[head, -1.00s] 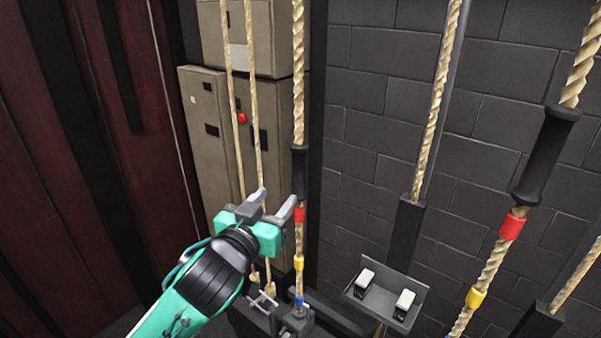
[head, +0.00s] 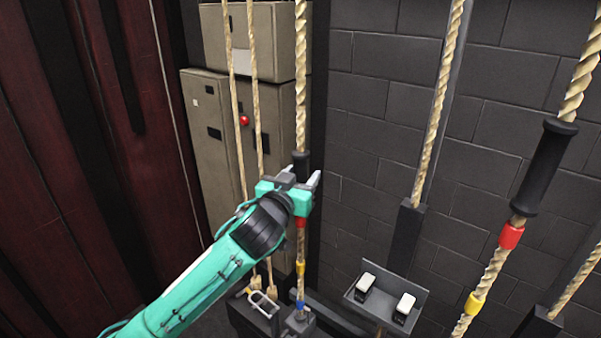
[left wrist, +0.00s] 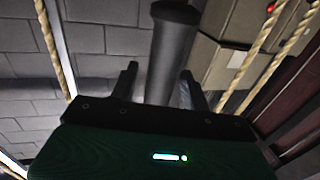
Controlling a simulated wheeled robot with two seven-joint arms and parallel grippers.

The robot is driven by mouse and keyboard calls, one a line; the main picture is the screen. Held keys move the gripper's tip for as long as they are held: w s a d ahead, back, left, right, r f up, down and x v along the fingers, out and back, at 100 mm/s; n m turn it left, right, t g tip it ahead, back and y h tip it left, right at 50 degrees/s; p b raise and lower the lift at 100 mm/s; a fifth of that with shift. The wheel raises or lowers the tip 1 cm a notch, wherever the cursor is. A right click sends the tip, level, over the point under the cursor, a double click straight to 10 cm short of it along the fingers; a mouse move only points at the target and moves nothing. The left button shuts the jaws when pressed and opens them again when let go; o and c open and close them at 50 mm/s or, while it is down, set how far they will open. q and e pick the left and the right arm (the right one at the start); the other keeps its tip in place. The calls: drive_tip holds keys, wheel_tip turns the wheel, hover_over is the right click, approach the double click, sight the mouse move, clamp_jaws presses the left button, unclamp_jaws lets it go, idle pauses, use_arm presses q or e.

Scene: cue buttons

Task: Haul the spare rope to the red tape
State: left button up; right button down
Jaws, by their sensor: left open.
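A pale twisted rope (head: 301,75) hangs left of centre with a black grip sleeve (head: 301,160). Below the sleeve are red tape (head: 301,223), yellow tape (head: 300,267) and blue tape (head: 299,304). My left gripper (head: 302,175) is open at the sleeve, hiding its lower part. In the left wrist view the sleeve (left wrist: 172,50) stands between the two spread fingers, with gaps on both sides. A second rope (head: 580,75) at the right has its own black sleeve (head: 544,167), red tape (head: 511,236) and yellow tape (head: 473,303). No label shows which rope is spare.
A bracket with two white-topped switches (head: 384,300) stands right of the left rope. Another rope (head: 436,120) hangs by the dark block wall.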

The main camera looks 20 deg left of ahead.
sight(299, 268)
use_arm(q)
drive_tip(key=shift+c, duration=0.2)
